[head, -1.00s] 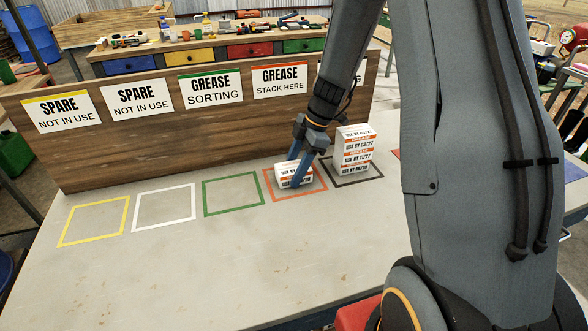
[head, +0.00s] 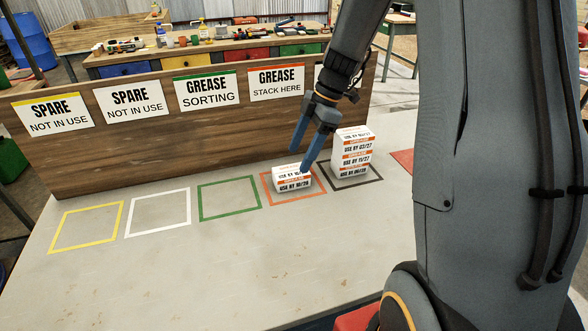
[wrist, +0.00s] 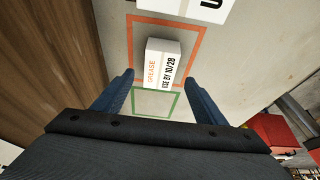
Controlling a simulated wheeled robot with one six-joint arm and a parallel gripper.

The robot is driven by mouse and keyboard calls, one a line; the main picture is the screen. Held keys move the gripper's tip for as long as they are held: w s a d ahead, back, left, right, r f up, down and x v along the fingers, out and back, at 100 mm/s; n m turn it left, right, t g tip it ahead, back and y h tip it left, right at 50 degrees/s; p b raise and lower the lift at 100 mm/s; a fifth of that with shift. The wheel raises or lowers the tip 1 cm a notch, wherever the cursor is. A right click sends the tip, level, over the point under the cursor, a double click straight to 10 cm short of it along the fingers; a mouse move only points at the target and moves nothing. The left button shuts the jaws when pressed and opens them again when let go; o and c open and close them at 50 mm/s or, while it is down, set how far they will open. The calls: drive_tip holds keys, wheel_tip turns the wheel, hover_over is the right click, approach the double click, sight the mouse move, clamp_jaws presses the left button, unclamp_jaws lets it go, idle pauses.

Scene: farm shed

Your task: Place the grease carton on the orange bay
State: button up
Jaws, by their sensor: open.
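A white grease carton (head: 291,180) with an orange band sits inside the orange bay (head: 270,200), near its middle. In the wrist view the same carton (wrist: 163,62) reads "USE BY 10/28" and the orange bay (wrist: 198,50) frames it. My gripper (head: 304,160) is open and empty just above the carton, with its blue fingers apart from each other. In the wrist view the fingers (wrist: 157,85) stand to either side, clear of the carton.
A stack of several grease cartons (head: 354,153) stands in the dark bay to the right. The green bay (head: 203,205), white bay (head: 128,220) and yellow bay (head: 53,235) are empty. A wooden board (head: 150,150) with signs runs along the back.

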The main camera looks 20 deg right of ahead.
drive_tip(key=v, duration=0.4)
drive_tip(key=shift+b, duration=0.35)
drive_tip(key=s+a+f+m+h, duration=0.1)
drive_tip(key=s+m, duration=0.4)
drive_tip(key=s, duration=0.1)
drive_tip(key=s+a+f+m+h, duration=0.1)
drive_tip(key=s+f+m, duration=0.1)
drive_tip(key=s+m, duration=0.4)
drive_tip(key=s+a+f+m+h, duration=0.2)
drive_tip(key=s+m, duration=0.3)
drive_tip(key=s, duration=0.1)
drive_tip(key=shift+a+m, duration=0.1)
drive_tip(key=shift+m, duration=0.3)
drive_tip(key=shift+s+a+f+m+t, duration=0.1)
drive_tip(key=shift+s+f+m+t, duration=0.15)
drive_tip(key=shift+s+m, duration=0.35)
